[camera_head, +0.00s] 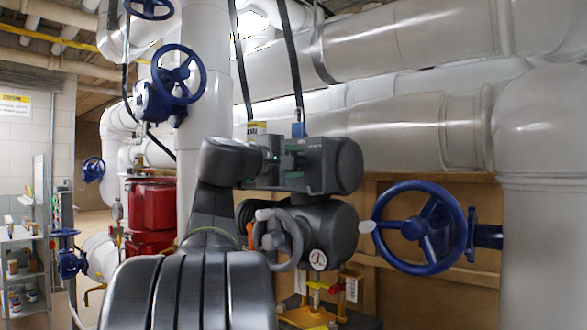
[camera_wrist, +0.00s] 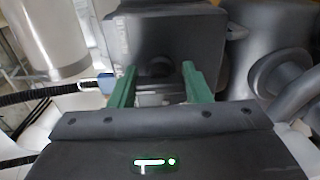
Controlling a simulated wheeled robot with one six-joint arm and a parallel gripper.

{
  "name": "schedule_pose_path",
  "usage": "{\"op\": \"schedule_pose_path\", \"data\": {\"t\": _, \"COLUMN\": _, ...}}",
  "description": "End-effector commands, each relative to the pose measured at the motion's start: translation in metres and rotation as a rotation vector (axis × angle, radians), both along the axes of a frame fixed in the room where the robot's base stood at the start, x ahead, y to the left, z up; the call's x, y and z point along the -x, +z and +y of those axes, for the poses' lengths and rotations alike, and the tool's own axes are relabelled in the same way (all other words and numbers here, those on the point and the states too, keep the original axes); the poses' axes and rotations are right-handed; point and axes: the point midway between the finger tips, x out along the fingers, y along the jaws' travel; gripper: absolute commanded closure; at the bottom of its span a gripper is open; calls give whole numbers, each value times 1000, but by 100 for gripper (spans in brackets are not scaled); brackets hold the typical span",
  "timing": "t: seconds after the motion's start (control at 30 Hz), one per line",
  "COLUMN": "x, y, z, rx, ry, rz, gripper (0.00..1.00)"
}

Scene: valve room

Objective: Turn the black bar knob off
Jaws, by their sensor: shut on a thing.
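The black bar knob (camera_wrist: 155,70) shows small and dark on the face of a dark grey valve actuator (camera_wrist: 170,35) in the wrist view. My gripper (camera_wrist: 158,72) has its two green fingers on either side of the knob, shut on it. In the head view my gripper (camera_head: 293,160) reaches from the left to the side of the actuator's upper housing (camera_head: 337,165). The knob is hidden there behind the fingers, and I cannot read its turned position.
A grey handwheel (camera_head: 278,240) juts out below my gripper. A large blue handwheel (camera_head: 418,228) stands to the right. Red equipment (camera_head: 150,210) and a white vertical pipe (camera_head: 205,90) are on the left. Black cables (camera_head: 293,55) hang above the actuator.

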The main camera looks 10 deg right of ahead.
Motion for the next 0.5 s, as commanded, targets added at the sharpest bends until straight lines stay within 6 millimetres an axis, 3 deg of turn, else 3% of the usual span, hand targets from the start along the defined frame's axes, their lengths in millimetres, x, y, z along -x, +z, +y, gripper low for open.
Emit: {"op": "schedule_pose_path", "data": {"t": 0.5, "x": 0, "y": -2, "z": 0, "rx": -24, "ry": -1, "rz": -26, "gripper": 79}}
